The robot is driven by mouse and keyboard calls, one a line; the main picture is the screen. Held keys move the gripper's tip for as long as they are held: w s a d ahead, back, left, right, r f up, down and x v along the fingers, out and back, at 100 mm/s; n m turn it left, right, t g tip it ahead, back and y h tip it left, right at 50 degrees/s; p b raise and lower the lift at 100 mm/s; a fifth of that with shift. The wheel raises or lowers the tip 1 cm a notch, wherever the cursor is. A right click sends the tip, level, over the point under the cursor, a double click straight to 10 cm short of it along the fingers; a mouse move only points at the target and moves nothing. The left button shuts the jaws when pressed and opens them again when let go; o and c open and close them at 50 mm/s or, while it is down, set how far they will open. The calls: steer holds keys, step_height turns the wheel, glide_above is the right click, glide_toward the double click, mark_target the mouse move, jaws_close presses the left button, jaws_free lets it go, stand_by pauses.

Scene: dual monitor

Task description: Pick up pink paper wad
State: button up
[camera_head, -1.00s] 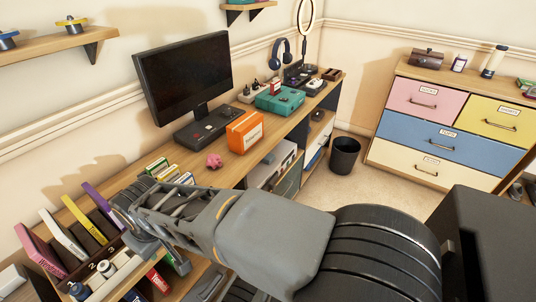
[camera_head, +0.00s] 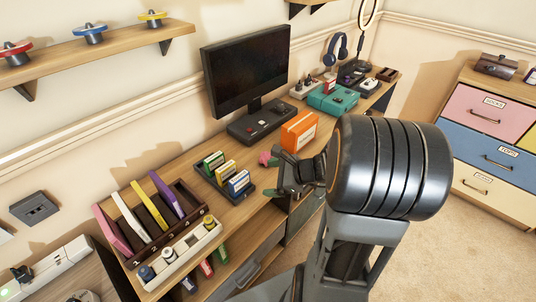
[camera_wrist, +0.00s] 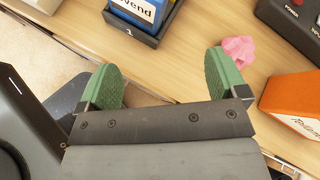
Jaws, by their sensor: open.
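The pink paper wad (camera_wrist: 238,49) lies on the wooden desk, just beyond the right green fingertip in the wrist view. It also shows in the head view (camera_head: 266,158), small and beside my gripper, between the tray of boxes and the orange box. My gripper (camera_wrist: 165,80) is open with two green-padded fingers spread apart and nothing between them. In the head view my gripper (camera_head: 290,178) is at the desk's front edge, partly hidden by my arm.
An orange box (camera_head: 299,131) stands right of the wad. A dark tray of small boxes (camera_head: 233,199) is to its left. A monitor (camera_head: 247,62) with a dark base stands behind. A dark rack (camera_head: 137,232) holds colored cases farther left.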

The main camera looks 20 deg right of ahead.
mark_target(266, 158)
steer(key=w+d+m+t+h, duration=0.3)
steer(key=d+m+t, duration=0.1)
steer(key=d+m, duration=0.4)
steer(key=shift+m, duration=0.4)
steer(key=x, duration=0.6)
steer(key=shift+w+d+f, duration=0.15)
steer(key=shift+d+f, duration=0.1)
steer(key=shift+f, duration=0.05)
steer(key=shift+b+x, duration=0.45)
steer(key=shift+x, duration=2.75)
steer(key=shift+c, duration=0.2)
steer(key=shift+t, duration=0.3)
steer(key=c, duration=0.9)
